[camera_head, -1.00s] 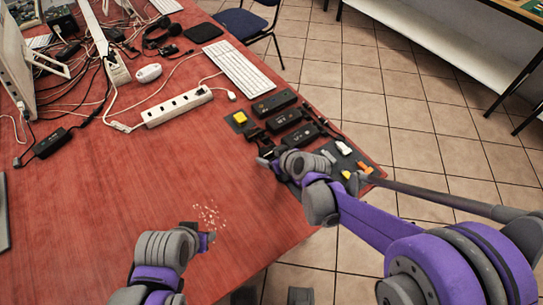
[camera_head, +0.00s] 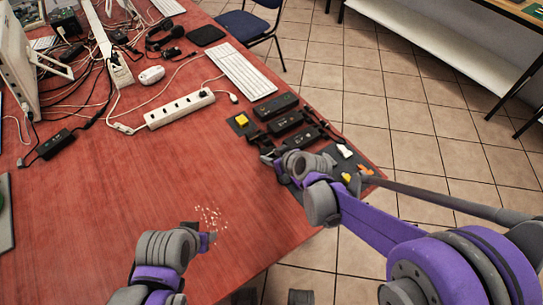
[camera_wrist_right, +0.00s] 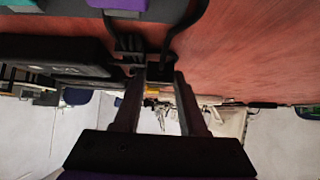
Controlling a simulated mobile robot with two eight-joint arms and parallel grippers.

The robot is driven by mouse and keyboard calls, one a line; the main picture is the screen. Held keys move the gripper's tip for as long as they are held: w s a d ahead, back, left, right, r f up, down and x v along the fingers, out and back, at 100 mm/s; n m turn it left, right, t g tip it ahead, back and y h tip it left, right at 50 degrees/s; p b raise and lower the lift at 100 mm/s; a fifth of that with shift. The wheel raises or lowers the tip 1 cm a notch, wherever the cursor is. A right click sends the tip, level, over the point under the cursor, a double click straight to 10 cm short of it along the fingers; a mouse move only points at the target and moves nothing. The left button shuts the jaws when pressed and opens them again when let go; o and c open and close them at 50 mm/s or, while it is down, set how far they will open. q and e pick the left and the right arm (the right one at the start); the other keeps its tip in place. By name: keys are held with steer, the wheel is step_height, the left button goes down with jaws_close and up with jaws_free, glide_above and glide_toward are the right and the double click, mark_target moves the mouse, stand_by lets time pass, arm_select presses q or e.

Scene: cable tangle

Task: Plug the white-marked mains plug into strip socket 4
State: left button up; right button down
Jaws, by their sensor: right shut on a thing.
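The white power strip (camera_head: 180,108) lies on the red table with its row of sockets facing up. My right gripper (camera_head: 268,158) is at the near side of the dark mat, right of and nearer than the strip. In the right wrist view, its fingers (camera_wrist_right: 159,80) are shut on a small black plug (camera_wrist_right: 160,70) with a black cable. No white mark can be made out on it. My left gripper (camera_head: 209,238) is low over the near table, apart from the strip; its jaws are too small to read.
Several black adapters (camera_head: 276,106) and a yellow block (camera_head: 241,119) lie by the dark mat (camera_head: 320,177). A keyboard (camera_head: 241,73), mouse (camera_head: 151,75) and tangled cables lie farther back. Crumbs (camera_head: 210,217) lie near my left gripper.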

step_height(320, 180, up, 6)
steer(key=p, duration=0.3)
steer(key=shift+p, duration=0.4)
steer(key=shift+f, duration=0.1)
steer(key=c, duration=1.1)
jaws_free()
jaws_close()
